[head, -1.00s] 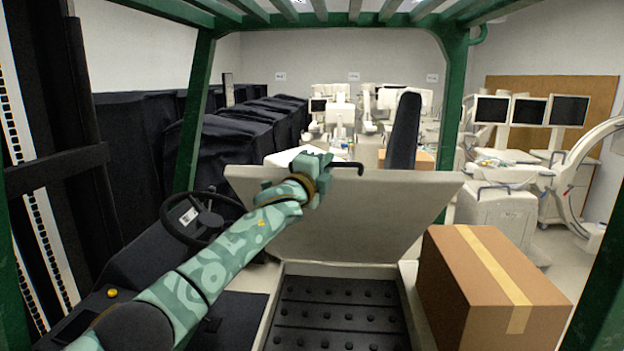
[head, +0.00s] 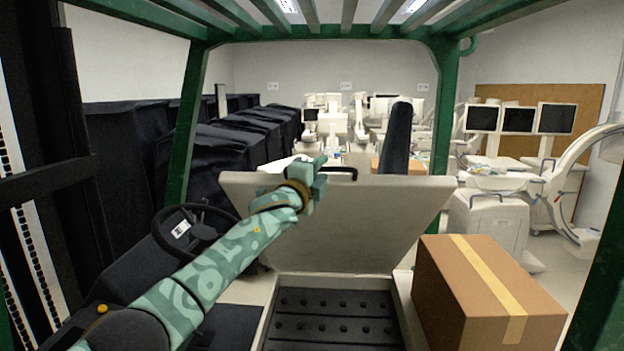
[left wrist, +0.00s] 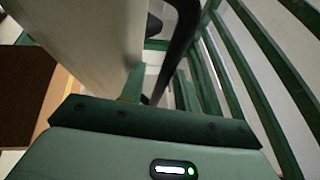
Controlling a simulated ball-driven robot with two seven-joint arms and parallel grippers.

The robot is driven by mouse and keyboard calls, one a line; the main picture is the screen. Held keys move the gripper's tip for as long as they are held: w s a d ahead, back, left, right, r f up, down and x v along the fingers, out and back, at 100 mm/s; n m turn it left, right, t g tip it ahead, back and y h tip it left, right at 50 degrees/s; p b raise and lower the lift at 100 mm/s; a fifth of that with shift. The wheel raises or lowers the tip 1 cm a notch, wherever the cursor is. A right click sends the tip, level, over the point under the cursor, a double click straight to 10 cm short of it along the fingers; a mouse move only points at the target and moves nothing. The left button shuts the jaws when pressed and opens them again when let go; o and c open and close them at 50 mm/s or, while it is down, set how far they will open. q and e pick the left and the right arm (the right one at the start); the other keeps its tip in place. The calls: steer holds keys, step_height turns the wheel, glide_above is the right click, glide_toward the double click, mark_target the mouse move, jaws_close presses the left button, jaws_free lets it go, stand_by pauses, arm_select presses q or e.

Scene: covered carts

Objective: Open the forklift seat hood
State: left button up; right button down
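The forklift seat hood (head: 345,225) is a light grey panel, tilted up and leaning back, with the dark studded compartment (head: 330,315) below it uncovered. A black handle (head: 342,172) sits at its top edge. My left gripper (head: 318,172) is at the top edge of the hood, by the handle. In the left wrist view the hood (left wrist: 85,60) stands at the left and the dark handle (left wrist: 178,45) runs close past the fingers (left wrist: 140,85). Whether the fingers are closed around the handle is not clear. My right gripper does not show.
A cardboard box (head: 490,290) stands right of the compartment. A steering wheel (head: 195,230) is at the left. Green cage posts (head: 187,125) frame both sides. The black seat back (head: 397,140) shows behind the hood. Covered carts (head: 215,160) and medical machines fill the room beyond.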

arm_select(q)
steer(key=b+v, duration=0.3)
steer(key=v, duration=1.3)
steer(key=shift+s, duration=0.1)
